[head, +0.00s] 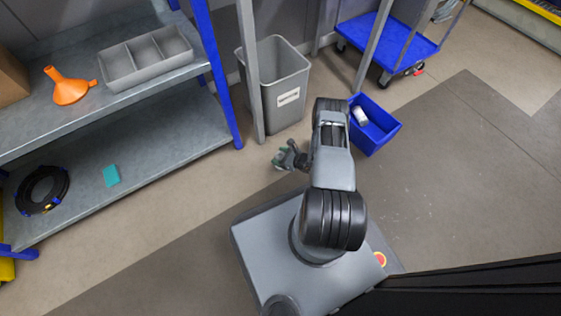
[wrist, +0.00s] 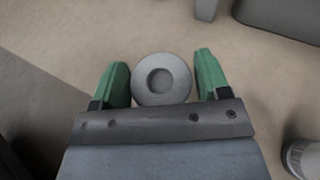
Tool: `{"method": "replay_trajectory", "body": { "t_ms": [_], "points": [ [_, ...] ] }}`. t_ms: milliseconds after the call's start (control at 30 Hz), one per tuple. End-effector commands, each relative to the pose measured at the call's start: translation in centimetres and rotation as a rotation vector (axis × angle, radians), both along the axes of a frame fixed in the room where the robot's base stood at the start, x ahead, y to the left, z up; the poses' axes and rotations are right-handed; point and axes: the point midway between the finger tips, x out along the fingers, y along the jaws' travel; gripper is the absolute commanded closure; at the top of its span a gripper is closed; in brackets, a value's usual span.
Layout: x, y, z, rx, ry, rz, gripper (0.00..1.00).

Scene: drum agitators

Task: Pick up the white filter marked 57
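My gripper (wrist: 161,72) shows in the wrist view with its two green fingers spread apart. A round, light grey-white piece with a round recess in its end (wrist: 177,91) lies between them, seen end-on. It is close to the left finger, with a narrow gap at the right finger. I cannot read a number on it. In the head view my gripper (head: 284,158) is low over the floor, left of my arm; what is between its fingers is too small to make out. A white cylinder (head: 360,115) lies in the blue bin (head: 386,137); no marking is legible.
A grey waste bin (head: 281,85) stands behind my gripper. A metal shelf (head: 150,137) with blue posts is on the left, a blue cart (head: 391,45) at the back. A ribbed pale cylinder (wrist: 301,158) shows at the wrist view's lower right. Floor at right is clear.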

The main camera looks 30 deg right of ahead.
Motion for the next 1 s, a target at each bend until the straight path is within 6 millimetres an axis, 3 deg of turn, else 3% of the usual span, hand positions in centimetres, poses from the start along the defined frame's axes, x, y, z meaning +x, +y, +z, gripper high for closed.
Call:
{"method": "replay_trajectory", "body": {
  "t_ms": [367, 667, 867, 1000],
  "points": [
    [0.0, -0.2, 0.0, 0.000, 0.000, -0.004, 0.67],
    [0.0, -0.2, 0.6, 0.000, 0.000, -0.004, 0.67],
    [0.0, -0.2, 3.9, 0.000, 0.000, -0.004, 0.67],
    [-0.5, -1.3, 6.7, -0.001, -0.001, 0.007, 0.67]
  ]
}}
